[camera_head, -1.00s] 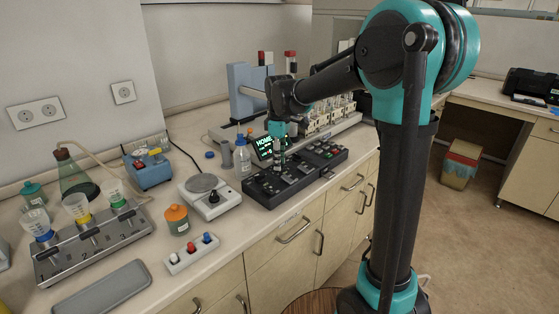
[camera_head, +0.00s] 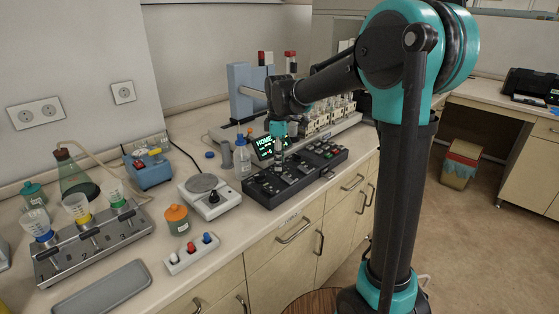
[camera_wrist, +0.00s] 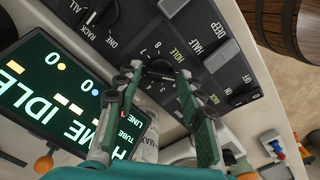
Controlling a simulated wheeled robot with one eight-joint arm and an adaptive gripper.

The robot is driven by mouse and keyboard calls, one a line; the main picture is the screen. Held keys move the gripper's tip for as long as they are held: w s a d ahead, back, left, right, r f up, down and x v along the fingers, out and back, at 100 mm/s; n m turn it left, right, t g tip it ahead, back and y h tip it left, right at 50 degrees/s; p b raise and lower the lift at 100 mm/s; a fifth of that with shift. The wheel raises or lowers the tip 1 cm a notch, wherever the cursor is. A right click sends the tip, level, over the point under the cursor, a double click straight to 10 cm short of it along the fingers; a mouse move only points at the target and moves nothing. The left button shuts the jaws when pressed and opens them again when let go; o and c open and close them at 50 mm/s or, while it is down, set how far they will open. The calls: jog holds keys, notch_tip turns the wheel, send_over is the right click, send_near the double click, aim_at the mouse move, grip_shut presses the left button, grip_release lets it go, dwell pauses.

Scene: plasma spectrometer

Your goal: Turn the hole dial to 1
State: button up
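The hole dial (camera_wrist: 159,70) is a dark round knob on the black control panel (camera_wrist: 205,22), ringed by small white digits, with a yellow-green HOLE label beside it. Its pointer setting is too dark and partly covered to read. My gripper (camera_wrist: 160,76) is over the dial, with one green-and-black finger on each side and a clear gap between the tips. I cannot tell whether the fingers touch the knob. In the head view, my gripper (camera_head: 279,156) points down at the control panel (camera_head: 268,190); the dial itself is hidden there.
A lit green-text display (camera_wrist: 45,90) stands close beside the panel. A white balance (camera_head: 212,202) and a squeeze bottle (camera_head: 243,160) are to the left of the panel. Other switches and sliders, such as the DEEP/HALF slider (camera_wrist: 215,58), surround the dial.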

notch_tip(320, 180, up, 12)
dwell(0.7)
